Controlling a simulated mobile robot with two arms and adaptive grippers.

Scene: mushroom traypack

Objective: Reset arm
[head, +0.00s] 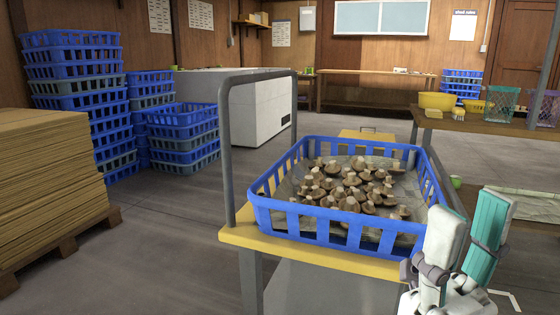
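My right gripper (470,212) is at the lower right, pointing up, beside the near right corner of the blue crate. The blue crate (318,222) sits on a yellow-topped cart (240,236) and holds many brown mushrooms (345,185) on a grey-brown liner. The gripper overlaps the crate's corner in the picture; I cannot tell whether they touch. My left gripper is not in view.
Stacked blue and grey crates (75,65) and a pallet of cardboard (50,175) stand at the left. The cart's grey handle (227,150) rises at its left end. A shelf (490,126) with bowls and baskets is at the right. Floor between is clear.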

